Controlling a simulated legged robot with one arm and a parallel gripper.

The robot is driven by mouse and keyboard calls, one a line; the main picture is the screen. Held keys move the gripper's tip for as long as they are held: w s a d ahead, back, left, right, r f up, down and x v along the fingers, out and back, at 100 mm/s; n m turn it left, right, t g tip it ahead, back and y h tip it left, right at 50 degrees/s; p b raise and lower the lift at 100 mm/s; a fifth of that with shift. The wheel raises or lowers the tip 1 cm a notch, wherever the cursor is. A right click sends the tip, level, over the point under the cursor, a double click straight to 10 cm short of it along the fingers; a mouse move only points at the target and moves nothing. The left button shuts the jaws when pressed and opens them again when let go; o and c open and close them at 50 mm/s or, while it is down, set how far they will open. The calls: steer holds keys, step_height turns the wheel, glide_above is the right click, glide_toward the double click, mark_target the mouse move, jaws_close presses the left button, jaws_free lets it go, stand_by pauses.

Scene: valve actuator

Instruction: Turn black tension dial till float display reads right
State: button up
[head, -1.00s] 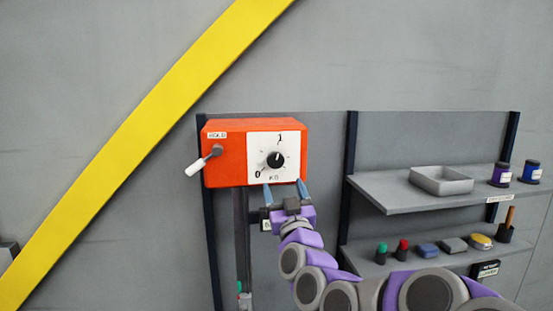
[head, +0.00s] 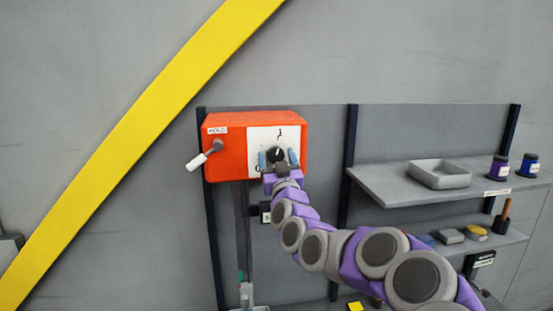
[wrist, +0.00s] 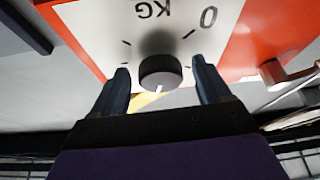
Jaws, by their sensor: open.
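The black tension dial (head: 277,151) sits on the white scale plate (head: 258,137) of the orange box (head: 230,150). My gripper (head: 278,159) is open in front of it, one finger on each side. In the wrist view, upside down, the dial (wrist: 160,71) lies between the spread finger tips, with visible gaps to both. Its white pointer mark points roughly toward the 1 in the head view. A small dark box with a pale mark (head: 265,212) hangs below the orange box, partly behind my arm; I cannot read it or tell if it is the float display.
A white-tipped lever (head: 197,161) sticks out at the orange box's left. Grey shelves (head: 400,203) at right hold a tray (head: 440,174), dark jars (head: 499,168) and small items. My arm hides part of the lower shelf.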

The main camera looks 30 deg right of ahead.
steer(key=c, duration=1)
steer(key=shift+a+m+h+b, duration=0.15)
steer(key=shift+m+h+b, duration=0.6)
steer(key=shift+m, duration=0.95)
steer(key=shift+c, duration=0.2)
steer(key=shift+m+g+h, duration=0.5)
steer(key=shift+m+h, duration=0.25)
steer(key=shift+m, duration=0.45)
steer(key=o, duration=1)
steer(key=shift+o, duration=0.2)
steer(key=b+v, duration=0.6)
steer(key=v, duration=1.1)
steer(key=shift+s+b, duration=0.15)
steer(key=shift+b, duration=0.15)
